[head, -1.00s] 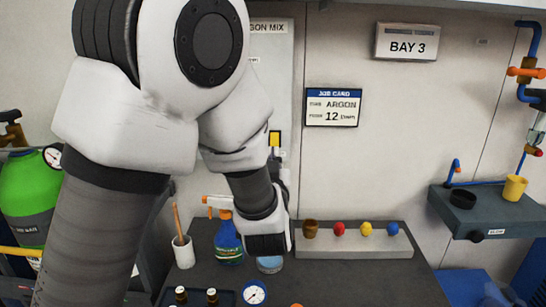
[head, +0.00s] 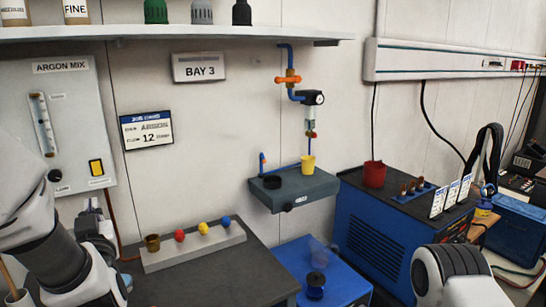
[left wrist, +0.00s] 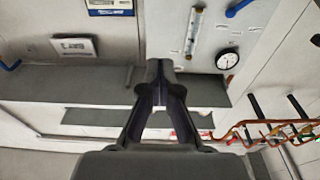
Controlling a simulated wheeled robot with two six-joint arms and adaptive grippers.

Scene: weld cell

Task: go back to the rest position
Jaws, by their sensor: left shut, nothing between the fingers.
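My left arm comes in at the lower left of the head view. My left gripper (head: 93,222) shows small and partly hidden behind my wrist, in front of the wall below the argon panel. In the left wrist view its two dark fingers (left wrist: 160,72) meet at the tips, with nothing between them. A part of my right arm shows at the lower right of the head view; its gripper is not seen.
A grey bench holds a rack (head: 195,247) with several coloured knobs. A grey wall ledge (head: 295,190) carries a yellow cup (head: 308,164). A blue cabinet (head: 375,235) stands right. A shelf (head: 180,30) overhangs the wall. Open space lies before the wall.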

